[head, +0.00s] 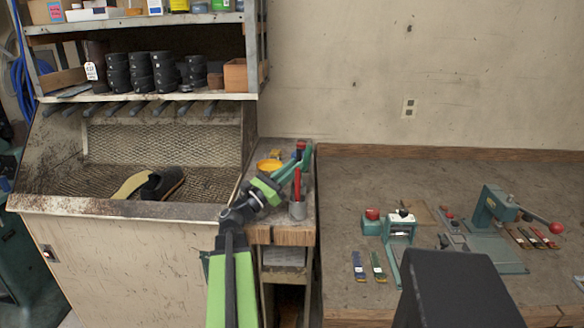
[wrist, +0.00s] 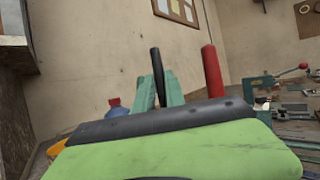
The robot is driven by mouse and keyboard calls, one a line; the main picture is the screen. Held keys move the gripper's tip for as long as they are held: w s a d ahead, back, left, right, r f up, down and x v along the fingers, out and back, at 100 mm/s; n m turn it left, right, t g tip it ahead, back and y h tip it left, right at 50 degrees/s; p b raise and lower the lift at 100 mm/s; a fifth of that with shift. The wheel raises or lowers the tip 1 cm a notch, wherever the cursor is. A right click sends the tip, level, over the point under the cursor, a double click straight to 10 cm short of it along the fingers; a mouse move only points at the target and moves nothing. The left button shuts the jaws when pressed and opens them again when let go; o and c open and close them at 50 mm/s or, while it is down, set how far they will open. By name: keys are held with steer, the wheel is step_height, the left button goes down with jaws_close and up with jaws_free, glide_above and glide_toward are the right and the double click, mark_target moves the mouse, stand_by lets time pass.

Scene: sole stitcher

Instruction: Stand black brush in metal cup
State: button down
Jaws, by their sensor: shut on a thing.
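The metal cup (head: 298,210) stands upright near the front of the small wooden stand, with a red-handled tool (head: 297,184) upright in it. My gripper (head: 304,154) reaches over the stand, above and behind the cup in the picture. In the wrist view its teal fingers (wrist: 160,92) are shut on the black brush (wrist: 157,65), whose dark handle rises nearly upright between them. The red handle also shows to the right in the wrist view (wrist: 211,70). The brush's lower end is hidden, and I cannot make the brush out in the head view.
A yellow bowl (head: 268,165) and a bottle with a red cap (head: 301,146) are on the stand (head: 280,234), close to my gripper. The workbench (head: 345,210) to the right holds a small press (head: 497,207) and tools. A mesh-backed bin with shoe parts is left.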

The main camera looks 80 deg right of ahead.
steer(key=shift+f, duration=0.3)
steer(key=c, duration=1.3)
jaws_free()
steer(key=b+v, duration=0.3)
steer(key=v, duration=0.4)
steer(key=shift+w+a+f, duration=0.15)
steer(key=shift+a, duration=0.05)
